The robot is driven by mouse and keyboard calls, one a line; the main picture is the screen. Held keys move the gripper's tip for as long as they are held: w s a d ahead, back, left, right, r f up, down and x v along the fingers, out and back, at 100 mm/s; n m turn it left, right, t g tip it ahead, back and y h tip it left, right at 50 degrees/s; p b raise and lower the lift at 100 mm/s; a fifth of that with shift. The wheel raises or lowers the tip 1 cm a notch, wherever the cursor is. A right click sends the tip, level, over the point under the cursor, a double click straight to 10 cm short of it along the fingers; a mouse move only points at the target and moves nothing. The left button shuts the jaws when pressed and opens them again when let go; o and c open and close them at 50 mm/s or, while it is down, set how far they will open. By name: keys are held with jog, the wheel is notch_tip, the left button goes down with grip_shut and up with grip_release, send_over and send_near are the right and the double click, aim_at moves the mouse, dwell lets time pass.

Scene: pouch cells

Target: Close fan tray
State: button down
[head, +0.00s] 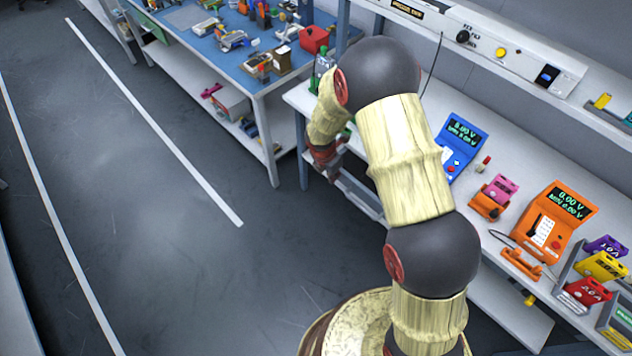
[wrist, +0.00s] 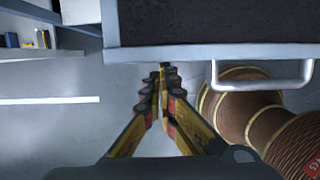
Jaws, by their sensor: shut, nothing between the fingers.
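In the wrist view, a tray with a dark bed (wrist: 215,22), probably the fan tray, has a pale grey front panel (wrist: 190,53) and a light bar handle (wrist: 262,85) on its right part. How far it stands out cannot be told. My gripper (wrist: 163,72) is shut and empty, its fingertips close to the front panel, left of the handle. Whether they touch it is unclear. In the head view, my gripper (head: 325,163) is at the left end of the right workbench, near its front edge.
The right workbench (head: 490,165) carries a blue meter (head: 462,145), an orange meter (head: 552,225) and several coloured pouch cells. A blue-topped bench (head: 215,62) with tools stands behind, to the left. The floor (head: 120,190) on the left is clear.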

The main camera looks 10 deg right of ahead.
aim_at(345, 165)
jog(key=w+d+p, duration=0.1)
jog(key=w+d, duration=0.1)
jog(key=d, duration=0.1)
jog(key=w+d+p, duration=0.1)
jog(key=d, duration=0.1)
jog(key=shift+w+d+p, duration=0.1)
jog(key=shift+w+p, duration=0.2)
jog(key=shift+p, duration=0.05)
